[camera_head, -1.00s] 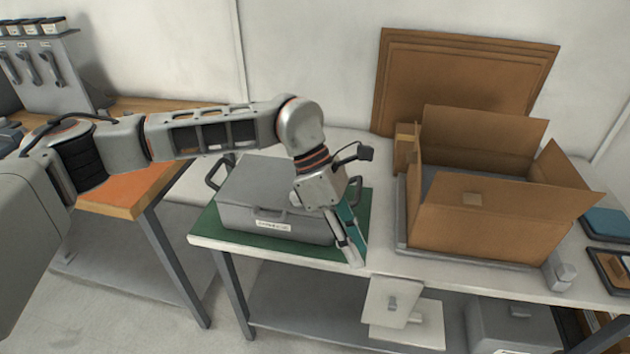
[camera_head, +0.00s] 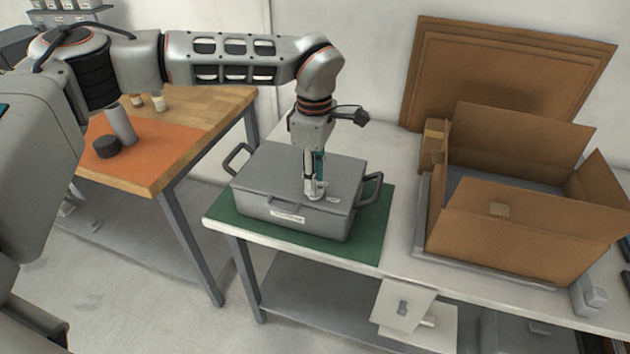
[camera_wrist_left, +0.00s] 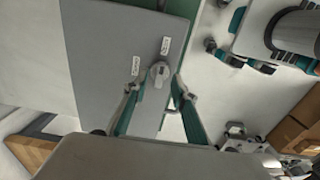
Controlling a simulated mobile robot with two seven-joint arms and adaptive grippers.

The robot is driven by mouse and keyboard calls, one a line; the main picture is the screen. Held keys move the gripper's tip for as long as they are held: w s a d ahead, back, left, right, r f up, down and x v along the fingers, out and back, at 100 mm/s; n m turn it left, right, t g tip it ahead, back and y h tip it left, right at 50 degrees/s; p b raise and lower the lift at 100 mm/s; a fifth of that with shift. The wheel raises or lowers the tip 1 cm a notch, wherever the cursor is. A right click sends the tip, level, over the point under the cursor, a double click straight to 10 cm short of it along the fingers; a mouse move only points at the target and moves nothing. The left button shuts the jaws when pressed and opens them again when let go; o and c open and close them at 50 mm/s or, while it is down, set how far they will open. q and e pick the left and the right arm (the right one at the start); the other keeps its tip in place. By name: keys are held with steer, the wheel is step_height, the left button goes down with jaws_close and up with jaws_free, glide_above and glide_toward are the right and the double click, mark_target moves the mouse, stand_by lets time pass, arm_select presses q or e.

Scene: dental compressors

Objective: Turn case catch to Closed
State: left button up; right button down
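The grey case (camera_head: 262,180) with a flat lid and black side handles lies on a green mat (camera_head: 371,235). The case catch (camera_wrist_left: 159,72) is a small grey knob on the lid, seen in the left wrist view. Two small white labels (camera_wrist_left: 165,46) (camera_wrist_left: 136,65) sit beside it, too small to read for certain. My left gripper (camera_head: 313,194) points down over the lid, near the edge with the front handle. In the left wrist view its fingers (camera_wrist_left: 157,88) are spread apart, one on each side of the knob. I cannot tell whether they touch it.
An open cardboard box (camera_head: 530,230) stands on the bench to the right, with brown boards (camera_head: 520,65) leaning on the wall behind. An orange-matted wooden table (camera_head: 150,160) with a grey cylinder (camera_head: 120,124) is at left. Floor shows between the tables.

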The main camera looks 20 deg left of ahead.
arm_select(q)
steer(key=shift+f, duration=0.75)
jaws_close()
